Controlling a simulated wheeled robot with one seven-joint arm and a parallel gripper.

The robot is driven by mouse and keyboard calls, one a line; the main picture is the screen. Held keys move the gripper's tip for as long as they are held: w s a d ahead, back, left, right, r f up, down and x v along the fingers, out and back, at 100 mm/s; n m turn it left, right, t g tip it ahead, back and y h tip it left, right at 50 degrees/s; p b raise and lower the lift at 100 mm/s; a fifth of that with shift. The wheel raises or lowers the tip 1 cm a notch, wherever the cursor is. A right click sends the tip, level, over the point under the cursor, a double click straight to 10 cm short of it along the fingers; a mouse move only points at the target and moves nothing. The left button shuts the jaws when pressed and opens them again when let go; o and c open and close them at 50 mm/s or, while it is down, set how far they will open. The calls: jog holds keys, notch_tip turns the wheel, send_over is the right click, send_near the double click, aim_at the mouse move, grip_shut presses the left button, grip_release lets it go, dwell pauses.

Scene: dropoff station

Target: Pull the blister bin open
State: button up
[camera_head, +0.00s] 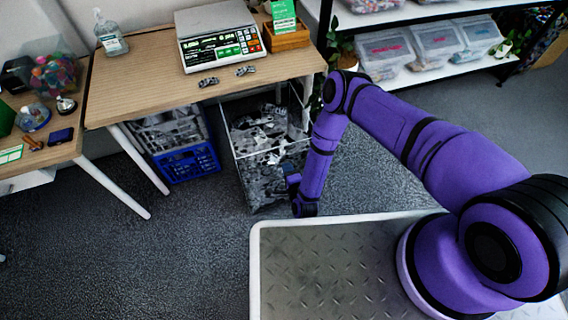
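The blister bin (242,164) stands on the floor under the wooden table. It is a tall bin with thin pale edges and see-through or mesh sides, filled with grey and silvery blister packs. Much of its rear lies under the tabletop, and its front part sticks out past the table's front edge. My purple arm reaches down along the bin's right side. My gripper (289,181) is small and dark at the bin's front right. I cannot tell whether it touches the bin or whether its fingers are open.
A blue crate (188,164) stands left of the bin. The table (140,75) carries a scale (218,38), a sanitizer bottle (110,35) and two small dark items. White table legs slant toward the floor. Shelves with clear boxes (386,52) stand at right. Carpet in front is clear.

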jog(key=v, duration=0.4)
jog(key=shift+s+d+r, duration=0.1)
jog(key=shift+s, duration=0.15)
